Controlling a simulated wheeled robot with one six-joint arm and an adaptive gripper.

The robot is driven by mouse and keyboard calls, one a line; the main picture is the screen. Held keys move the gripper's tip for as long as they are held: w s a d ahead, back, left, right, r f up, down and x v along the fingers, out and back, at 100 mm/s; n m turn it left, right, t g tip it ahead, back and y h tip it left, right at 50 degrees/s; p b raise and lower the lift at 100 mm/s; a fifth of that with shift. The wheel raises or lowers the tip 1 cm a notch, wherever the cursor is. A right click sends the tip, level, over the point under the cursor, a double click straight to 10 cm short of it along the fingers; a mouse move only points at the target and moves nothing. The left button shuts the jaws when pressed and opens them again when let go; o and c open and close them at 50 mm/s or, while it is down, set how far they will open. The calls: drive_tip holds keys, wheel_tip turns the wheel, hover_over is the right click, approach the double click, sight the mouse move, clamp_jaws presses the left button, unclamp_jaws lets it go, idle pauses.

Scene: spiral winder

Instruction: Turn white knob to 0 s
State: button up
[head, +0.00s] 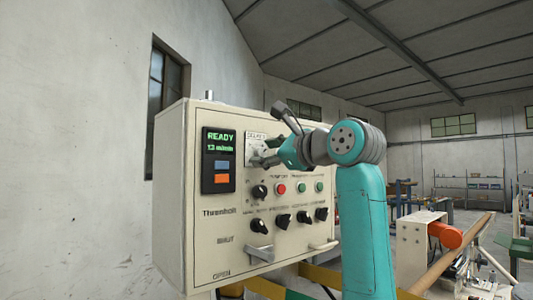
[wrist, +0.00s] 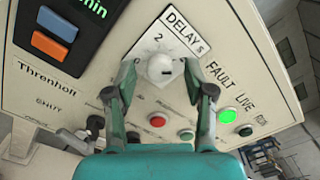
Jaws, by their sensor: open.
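The white knob (wrist: 160,67) sits on the white DELAY s plate (wrist: 178,28) in the wrist view. A 2 is printed above the knob; the other scale marks are hard to read, so I cannot tell its setting. My gripper (wrist: 160,76) is open, one finger on each side of the knob, with gaps apparent between the fingers and it. In the head view the DELAY plate (head: 256,137) shows at the panel's upper middle, and my gripper (head: 268,154) is in front of it, hiding the knob.
The beige control box (head: 172,200) has a READY display (head: 218,142) left of the plate. A black knob (head: 260,192), a red button (head: 281,189), green buttons and several black switches lie below. A lit green lamp (wrist: 227,116) is right of my fingers. Handles project at the bottom.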

drive_tip(key=shift+a, duration=0.1)
clamp_jaws()
drive_tip(key=shift+n, duration=0.3)
